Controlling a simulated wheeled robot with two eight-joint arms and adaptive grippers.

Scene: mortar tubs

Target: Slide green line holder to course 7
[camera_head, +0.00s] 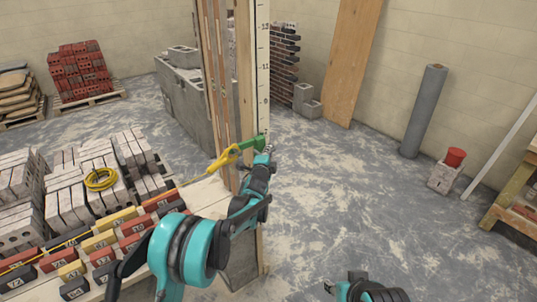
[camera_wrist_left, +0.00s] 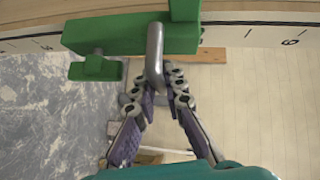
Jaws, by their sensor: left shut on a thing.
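The green line holder (camera_head: 252,143) sits against the upright pole (camera_head: 263,75), which carries a scale of numbered marks. In the left wrist view the green holder (camera_wrist_left: 130,34) lies across the scale strip (camera_wrist_left: 240,35), with a number on either side that I cannot read for sure. A bent grey metal rod (camera_wrist_left: 155,50) sticks out of the holder. My left gripper (camera_head: 268,151) is shut on this rod, and its fingertips (camera_wrist_left: 166,78) meet at the rod's lower end. A yellow piece (camera_head: 224,158) extends left from the holder. My right gripper (camera_head: 340,288) shows only partly at the bottom edge.
A bench with several coloured blocks (camera_head: 103,241) and stacks of grey bricks (camera_head: 67,195) stand to the left. Wooden boards (camera_head: 215,70) stand beside the pole. A grey pipe (camera_head: 424,110) stands at the right.

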